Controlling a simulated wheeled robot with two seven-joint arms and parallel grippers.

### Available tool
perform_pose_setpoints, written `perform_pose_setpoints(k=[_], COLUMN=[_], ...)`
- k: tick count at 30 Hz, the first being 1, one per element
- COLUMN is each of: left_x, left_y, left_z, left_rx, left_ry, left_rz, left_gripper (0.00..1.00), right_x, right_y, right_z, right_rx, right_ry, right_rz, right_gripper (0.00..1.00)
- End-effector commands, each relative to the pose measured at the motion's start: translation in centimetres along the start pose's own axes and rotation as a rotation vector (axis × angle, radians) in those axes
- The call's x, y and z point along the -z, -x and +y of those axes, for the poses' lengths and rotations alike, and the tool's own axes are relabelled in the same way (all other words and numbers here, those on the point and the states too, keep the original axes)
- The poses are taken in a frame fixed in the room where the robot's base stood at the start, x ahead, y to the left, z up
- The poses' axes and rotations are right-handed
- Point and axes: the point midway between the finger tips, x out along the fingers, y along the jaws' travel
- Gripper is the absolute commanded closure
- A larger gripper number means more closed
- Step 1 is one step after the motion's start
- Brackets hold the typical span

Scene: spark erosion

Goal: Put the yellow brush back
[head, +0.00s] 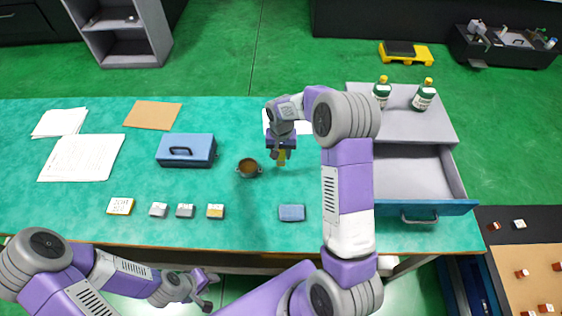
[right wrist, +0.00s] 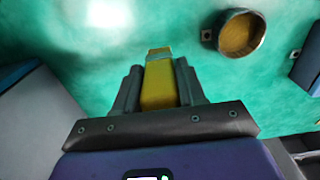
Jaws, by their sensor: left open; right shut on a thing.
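The yellow brush (head: 281,160) is in my right gripper (head: 281,152), over the middle of the green table. In the right wrist view the brush (right wrist: 158,82) sits between the two fingers (right wrist: 158,90), which are shut on it. Its tip points away from the gripper; I cannot tell whether it touches the table. My left gripper (head: 206,290) is open and empty, low at the table's front edge.
A small round pot (head: 249,175) with a brown inside stands just left of the brush. A blue box (head: 187,150), a blue block (head: 291,213) and several small blocks lie on the table (head: 90,225). At right, a grey cabinet (head: 400,126) bears two bottles; its drawer (head: 425,209) is open.

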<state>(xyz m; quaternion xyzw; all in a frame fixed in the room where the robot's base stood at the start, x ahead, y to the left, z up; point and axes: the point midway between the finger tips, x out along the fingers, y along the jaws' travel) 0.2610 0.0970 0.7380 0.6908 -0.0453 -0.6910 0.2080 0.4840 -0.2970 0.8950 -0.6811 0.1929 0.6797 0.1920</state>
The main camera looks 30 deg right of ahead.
Motion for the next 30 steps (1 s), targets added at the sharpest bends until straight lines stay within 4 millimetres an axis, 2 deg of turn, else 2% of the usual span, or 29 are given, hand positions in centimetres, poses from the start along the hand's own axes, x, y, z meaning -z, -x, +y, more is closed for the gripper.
perform_pose_setpoints(k=[10, 21, 22, 27, 30], left_x=[0.0, 0.0, 0.0, 0.0, 0.0], left_y=[-0.5, -0.8, -0.8, -0.7, -0.7], left_z=[-0.2, -0.3, -0.3, -0.3, -0.3], left_rx=[0.000, 0.000, 0.000, 0.000, 0.000], left_ry=[0.000, 0.000, 0.000, 0.000, 0.000], left_rz=[0.000, 0.000, 0.000, 0.000, 0.000], left_gripper=[0.57, 0.57, 0.57, 0.57, 0.57], right_x=[-0.1, 0.0, 0.0, 0.0, 0.0], right_y=[-3.9, -4.4, -4.4, -4.3, -4.3], right_z=[0.0, -0.1, -0.1, 0.0, 0.0], right_rx=[0.000, 0.001, 0.001, 0.001, 0.001], right_ry=[0.001, 0.002, 0.002, 0.002, 0.002], right_rz=[-0.001, 0.001, 0.000, 0.000, 0.000], right_gripper=[0.96, 0.96, 0.59, 0.35, 0.35])
